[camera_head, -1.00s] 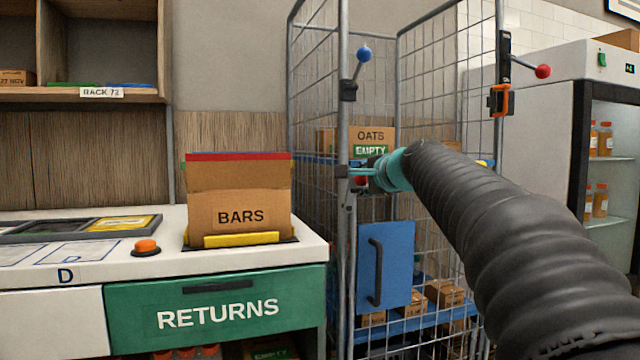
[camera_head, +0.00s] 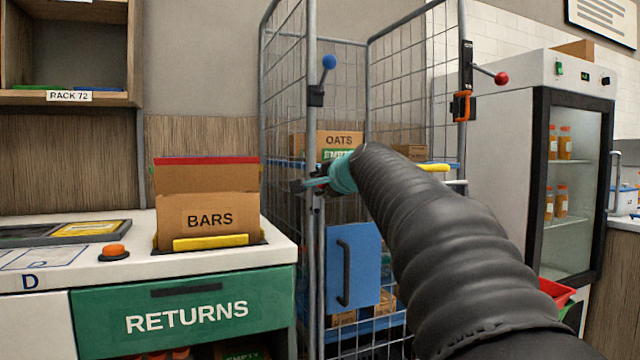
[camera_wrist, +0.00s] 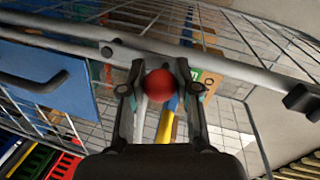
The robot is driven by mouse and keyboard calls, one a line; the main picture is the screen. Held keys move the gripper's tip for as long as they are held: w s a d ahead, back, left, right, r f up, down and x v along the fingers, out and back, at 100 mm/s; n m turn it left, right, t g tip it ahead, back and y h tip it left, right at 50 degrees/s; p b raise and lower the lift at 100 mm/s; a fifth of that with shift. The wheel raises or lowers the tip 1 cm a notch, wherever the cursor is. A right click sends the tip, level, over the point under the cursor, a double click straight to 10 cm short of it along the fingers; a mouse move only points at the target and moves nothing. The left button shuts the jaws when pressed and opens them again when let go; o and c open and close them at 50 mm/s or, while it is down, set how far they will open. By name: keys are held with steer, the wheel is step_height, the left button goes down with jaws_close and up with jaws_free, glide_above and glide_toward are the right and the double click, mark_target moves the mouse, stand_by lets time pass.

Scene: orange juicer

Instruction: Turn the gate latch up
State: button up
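In the wrist view a red ball knob (camera_wrist: 159,85) sits between the two fingers of my gripper (camera_wrist: 160,78). The fingers are drawn in close on both sides of it and look shut on it. Its lever is mostly hidden. In the head view my gripper (camera_head: 318,183) is at the front left post (camera_head: 314,240) of the wire cage, at about the height of the OATS box. The knob is hardly visible there, behind the fingers. I cannot tell for certain which fitting is the gate latch; the held knob is at the cage front.
A blue-knobbed lever (camera_head: 329,62) is higher on the same post. Another red-knobbed lever (camera_head: 502,78) and an orange catch (camera_head: 463,105) are on the right post. A blue panel with a handle (camera_head: 353,268) hangs below. The BARS box (camera_head: 207,205) stands on the left counter.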

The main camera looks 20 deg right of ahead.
steer(key=o, duration=0.5)
steer(key=shift+c, duration=0.2)
steer(key=s+r, duration=0.2)
steer(key=s, duration=0.9)
steer(key=shift+s+d+r, duration=0.15)
steer(key=shift+s, duration=0.25)
